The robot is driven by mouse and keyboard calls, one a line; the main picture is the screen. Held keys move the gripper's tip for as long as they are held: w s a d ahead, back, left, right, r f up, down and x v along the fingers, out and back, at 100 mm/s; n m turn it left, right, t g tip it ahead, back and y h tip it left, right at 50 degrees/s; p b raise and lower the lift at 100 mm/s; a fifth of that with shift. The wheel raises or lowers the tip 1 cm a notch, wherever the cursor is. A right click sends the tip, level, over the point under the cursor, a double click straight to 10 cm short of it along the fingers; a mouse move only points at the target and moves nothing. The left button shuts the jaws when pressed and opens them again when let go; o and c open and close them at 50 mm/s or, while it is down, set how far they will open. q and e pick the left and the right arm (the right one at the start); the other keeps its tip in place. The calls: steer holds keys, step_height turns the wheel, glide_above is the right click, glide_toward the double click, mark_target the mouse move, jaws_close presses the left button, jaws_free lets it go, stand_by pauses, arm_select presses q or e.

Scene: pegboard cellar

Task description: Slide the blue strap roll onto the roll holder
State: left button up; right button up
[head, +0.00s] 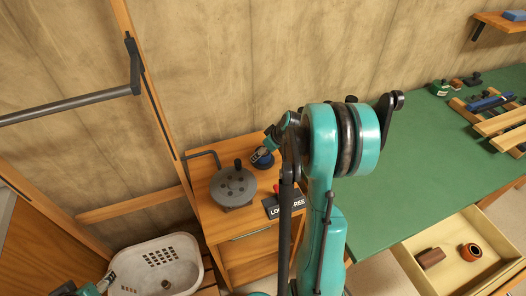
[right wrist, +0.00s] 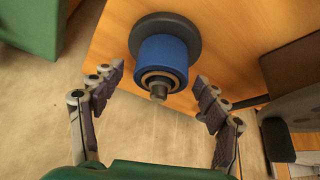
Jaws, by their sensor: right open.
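The blue strap roll (right wrist: 163,58) sits around a short post, against a dark round flange (right wrist: 178,28) that I take to be the roll holder, in the right wrist view. The post's end (right wrist: 158,91) pokes out through the roll's middle. My right gripper (right wrist: 160,92) is open, with one finger on each side and the roll between and just beyond the fingertips; neither finger appears to touch it. In the head view the roll (head: 262,157) shows small and partly hidden beside my right wrist. A part of my left arm shows at the bottom left; its gripper's jaws are unclear.
A grey disc with a knob (head: 233,187) and a dark sign (head: 286,205) stand on the wooden cabinet. A white basket (head: 190,247) is at lower left. The green bench (head: 425,160) at right has an open drawer (head: 430,274) holding small items.

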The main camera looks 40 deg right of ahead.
steer(key=a+v, duration=0.1)
steer(key=v, duration=1.1)
steer(key=s+a, duration=0.3)
steer(key=a, duration=0.5)
steer(key=s+a+r+m, duration=0.1)
steer(key=s+a, duration=0.3)
steer(key=a, duration=0.5)
steer(key=s+a+r+t+h, duration=0.1)
steer(key=s+a, duration=0.2)
steer(key=a, duration=0.6)
steer(key=shift+s+m, duration=0.25)
steer(key=shift+m, duration=0.15)
